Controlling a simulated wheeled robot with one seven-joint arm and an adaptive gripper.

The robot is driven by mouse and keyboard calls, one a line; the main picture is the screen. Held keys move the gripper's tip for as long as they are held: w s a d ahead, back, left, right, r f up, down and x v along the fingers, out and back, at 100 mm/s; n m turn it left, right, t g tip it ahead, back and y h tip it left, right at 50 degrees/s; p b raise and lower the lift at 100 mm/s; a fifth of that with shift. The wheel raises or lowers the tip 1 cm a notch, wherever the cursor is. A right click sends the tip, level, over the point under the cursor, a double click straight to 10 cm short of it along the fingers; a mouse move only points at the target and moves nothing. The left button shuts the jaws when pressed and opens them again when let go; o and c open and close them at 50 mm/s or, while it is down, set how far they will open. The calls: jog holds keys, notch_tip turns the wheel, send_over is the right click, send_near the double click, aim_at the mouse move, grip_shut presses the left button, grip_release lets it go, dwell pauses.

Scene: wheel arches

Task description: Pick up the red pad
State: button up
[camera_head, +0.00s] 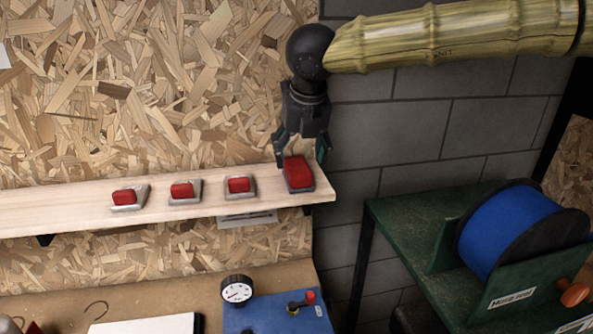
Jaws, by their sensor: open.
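A red pad (297,172) sits on a dark base at the right end of a pale wooden shelf (60,211). It is larger than the other red pieces on the shelf. My gripper (301,163) points down over this pad, its two fingers open, one to the left and one to the right of it. I cannot tell whether the fingers touch the pad. Three smaller red blocks on grey metal bases stand in a row to the left: a left one (124,197), a middle one (182,190) and a right one (239,185).
The shelf's right end lies just beyond the pad. Chipboard (140,80) and a grey block wall (420,120) stand behind. A dial gauge (236,290) and a blue panel (265,315) are below. A green stand (425,225) with a blue hose reel (515,225) is at right.

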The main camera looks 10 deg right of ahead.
aim_at(298, 164)
jog(key=p+x, duration=0.1)
jog(key=x, duration=0.3)
jog(key=shift+w+f+p, duration=0.15)
jog(key=shift+w+p, duration=0.05)
jog(key=shift+p, duration=0.2)
jog(key=shift+f, duration=0.15)
jog(key=shift+f, duration=0.25)
dwell(0.4)
jog(key=c, duration=1)
notch_tip(298, 164, up, 11)
jog(key=b, duration=0.2)
jog(key=shift+a+f+b, duration=0.1)
jog(key=shift+f+b, duration=0.1)
jog(key=shift+b, duration=0.15)
